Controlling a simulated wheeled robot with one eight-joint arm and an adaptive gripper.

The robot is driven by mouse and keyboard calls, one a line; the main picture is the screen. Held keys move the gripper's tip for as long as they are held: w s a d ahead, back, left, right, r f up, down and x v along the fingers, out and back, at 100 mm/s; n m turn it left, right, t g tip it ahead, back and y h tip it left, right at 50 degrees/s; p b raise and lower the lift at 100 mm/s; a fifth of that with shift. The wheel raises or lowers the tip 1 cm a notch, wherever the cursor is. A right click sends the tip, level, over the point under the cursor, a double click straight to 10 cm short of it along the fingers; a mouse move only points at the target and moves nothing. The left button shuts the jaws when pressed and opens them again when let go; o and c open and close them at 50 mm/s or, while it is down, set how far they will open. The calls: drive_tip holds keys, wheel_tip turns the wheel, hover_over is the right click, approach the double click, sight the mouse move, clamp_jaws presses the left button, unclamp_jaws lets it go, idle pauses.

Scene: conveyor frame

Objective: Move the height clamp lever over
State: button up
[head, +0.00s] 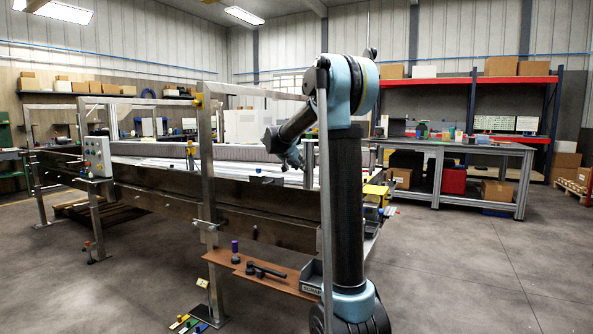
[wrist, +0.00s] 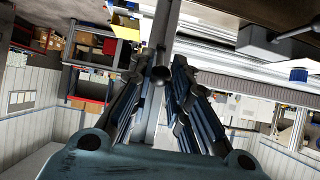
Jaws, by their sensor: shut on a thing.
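My gripper (wrist: 159,72) is closed in around the rounded grey end of the height clamp lever (wrist: 161,76) in the wrist view. This end sits between the two ribbed fingers, in front of a steel upright (wrist: 164,28). The rest of the lever is hidden or too dark to tell. The lever cannot be made out there.
A blue knob (wrist: 298,75) stands to the right of my gripper in the wrist view. A brown shelf (head: 224,259) with a black tool (head: 265,270) juts out low at the frame's front. A grey workbench (head: 470,148) stands at the back right. The floor at right is clear.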

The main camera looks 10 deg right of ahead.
drive_tip(key=shift+w+a+r, duration=0.1)
drive_tip(key=shift+a, duration=0.05)
drive_tip(key=shift+w+d+r, duration=0.45)
drive_tip(key=shift+w+r, duration=0.15)
drive_tip(key=shift+r, duration=0.15)
drive_tip(key=shift+w+d+r, duration=0.45)
drive_tip(key=shift+w, duration=0.15)
drive_tip(key=o, duration=0.9)
